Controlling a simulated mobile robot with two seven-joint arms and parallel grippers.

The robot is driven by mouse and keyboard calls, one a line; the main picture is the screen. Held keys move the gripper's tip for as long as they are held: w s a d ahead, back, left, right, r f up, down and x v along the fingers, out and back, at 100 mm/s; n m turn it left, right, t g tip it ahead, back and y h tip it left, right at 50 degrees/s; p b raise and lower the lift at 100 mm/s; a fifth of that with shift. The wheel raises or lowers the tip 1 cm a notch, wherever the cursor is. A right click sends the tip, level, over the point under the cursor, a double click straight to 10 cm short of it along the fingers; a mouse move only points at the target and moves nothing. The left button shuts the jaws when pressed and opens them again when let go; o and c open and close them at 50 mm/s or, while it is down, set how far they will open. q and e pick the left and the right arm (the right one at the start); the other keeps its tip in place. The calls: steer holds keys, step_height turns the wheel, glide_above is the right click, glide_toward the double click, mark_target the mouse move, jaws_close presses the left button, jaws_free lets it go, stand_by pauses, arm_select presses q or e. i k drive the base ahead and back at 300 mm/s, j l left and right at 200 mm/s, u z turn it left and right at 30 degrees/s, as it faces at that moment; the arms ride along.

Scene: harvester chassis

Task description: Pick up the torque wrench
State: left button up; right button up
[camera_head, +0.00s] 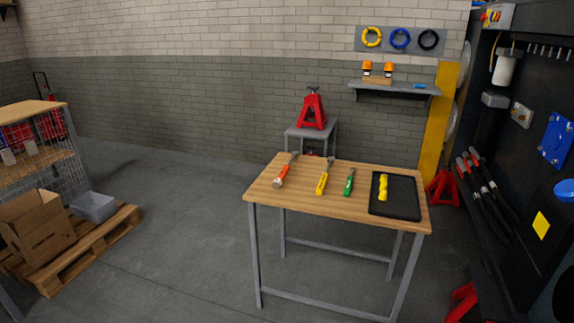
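A wooden-topped table (334,206) with grey metal legs stands right of centre, a little way off. On it, from left to right, lie an orange-handled tool (283,174) with a metal end, a yellow-handled tool (323,180) with a metal end, and a green-handled tool (349,183). A black tray (403,197) lies at the table's right end with a yellow object (383,187) in it. The tools are too small to tell for certain which is the torque wrench. Neither of my grippers is in view.
A red jack stand (312,110) is on a small grey table (311,133) behind. At left are a pallet (105,240), a cardboard box (38,230) and a grey bin (94,206). A dark tool panel (520,130) stands right. Floor left of the table is clear.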

mark_target(295, 154)
steer(key=i+j+z, duration=0.1)
steer(key=i+j, duration=0.4)
steer(key=j, duration=0.15)
steer(key=i+j+z, duration=0.15)
steer(key=i+j, duration=0.35)
steer(key=j, duration=0.25)
steer(key=i+j+z, duration=0.15)
steer(key=j, duration=0.2)
steer(key=i+j, duration=0.3)
steer(key=i+j+z, duration=0.15)
steer(key=j, duration=0.35)
